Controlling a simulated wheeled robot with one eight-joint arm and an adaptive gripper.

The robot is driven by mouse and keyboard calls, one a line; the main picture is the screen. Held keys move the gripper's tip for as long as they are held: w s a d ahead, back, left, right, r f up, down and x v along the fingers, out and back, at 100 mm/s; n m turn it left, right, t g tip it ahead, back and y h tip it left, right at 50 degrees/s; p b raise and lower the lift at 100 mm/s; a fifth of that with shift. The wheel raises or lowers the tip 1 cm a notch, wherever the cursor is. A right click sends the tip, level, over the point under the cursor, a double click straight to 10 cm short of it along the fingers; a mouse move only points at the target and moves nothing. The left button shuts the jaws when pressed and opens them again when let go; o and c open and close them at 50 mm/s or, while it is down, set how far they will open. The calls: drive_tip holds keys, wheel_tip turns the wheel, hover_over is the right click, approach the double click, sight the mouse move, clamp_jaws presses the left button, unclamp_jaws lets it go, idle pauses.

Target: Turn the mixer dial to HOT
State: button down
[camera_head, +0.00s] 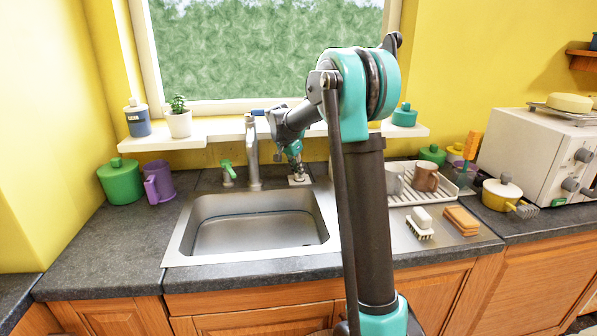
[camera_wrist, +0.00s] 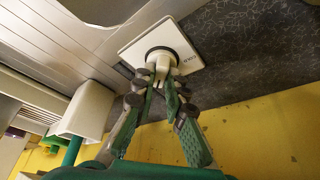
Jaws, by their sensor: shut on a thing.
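The mixer dial (camera_wrist: 158,58) is a pale knob with a dark ring on a white square plate (camera_wrist: 135,50). In the head view the plate (camera_head: 299,181) lies on the counter behind the sink's back right corner. My gripper (camera_wrist: 160,84) is shut on the dial, with a fingertip on each side of it. In the head view my gripper (camera_head: 297,168) reaches down onto it from above.
The tap (camera_head: 252,155) and a green lever (camera_head: 228,172) stand left of the dial, behind the sink (camera_head: 180,240). A dish rack (camera_head: 440,188) with mugs stands to the right. The window sill (camera_head: 215,133) runs above and behind. My arm hides part of the counter.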

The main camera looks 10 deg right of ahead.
drive_tip(key=shift+m, duration=0.3)
drive_tip(key=c, duration=1.6)
unclamp_jaws()
drive_tip(key=shift+o, duration=0.2)
